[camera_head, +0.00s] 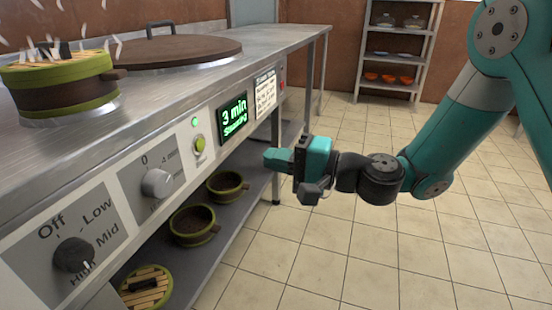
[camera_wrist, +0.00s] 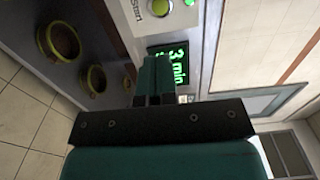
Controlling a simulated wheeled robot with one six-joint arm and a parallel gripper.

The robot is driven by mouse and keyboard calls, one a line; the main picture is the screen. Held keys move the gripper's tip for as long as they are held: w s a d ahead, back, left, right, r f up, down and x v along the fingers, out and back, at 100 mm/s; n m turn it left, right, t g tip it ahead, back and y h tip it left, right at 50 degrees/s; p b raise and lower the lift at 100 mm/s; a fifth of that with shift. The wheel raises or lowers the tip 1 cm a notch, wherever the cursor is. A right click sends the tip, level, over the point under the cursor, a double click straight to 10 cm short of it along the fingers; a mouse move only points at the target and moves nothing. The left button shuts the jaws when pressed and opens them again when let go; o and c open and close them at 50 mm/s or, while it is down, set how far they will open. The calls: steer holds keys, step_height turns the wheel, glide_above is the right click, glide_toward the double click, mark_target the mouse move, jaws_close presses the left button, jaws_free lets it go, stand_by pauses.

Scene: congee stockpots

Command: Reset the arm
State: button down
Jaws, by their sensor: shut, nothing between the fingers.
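My gripper (camera_head: 272,159) is teal and black. It is shut and empty, held in the air in front of the steel counter's control panel. It points left, toward the panel, with a clear gap to the lower shelf beneath it. In the wrist view its fingers (camera_wrist: 152,82) are together, with the green display (camera_wrist: 172,62) and several pots behind them. The display (camera_head: 233,119) reads "3 min Steaming" in the head view. A green button (camera_head: 199,144) with a lit green lamp above it sits left of the display.
A bamboo steamer (camera_head: 62,85) gives off steam on the counter beside a large brown lid (camera_head: 150,52). Knobs (camera_head: 157,183) and (camera_head: 74,255) project from the panel. Empty steamer baskets (camera_head: 194,226) stand on the lower shelf (camera_head: 228,212). The tiled floor (camera_head: 340,255) at right is clear.

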steer(key=s+r+n+g+h+p, duration=0.35)
steer(key=s+r+n+g, duration=0.2)
steer(key=s+n, duration=0.35)
steer(key=s+d+r+n+h+p, duration=0.1)
steer(key=s+d+r+h+p, duration=0.15)
steer(key=s+d+h, duration=0.4)
steer(key=s+d+r+n+h+p, duration=0.1)
steer(key=s+d+r+h+p, duration=0.15)
steer(key=s+d, duration=0.55)
step_height(320, 180, up, 36)
steer(key=w+p, duration=0.1)
steer(key=p, duration=3.5)
steer(key=shift+w+g, duration=0.15)
steer(key=shift+g, duration=0.2)
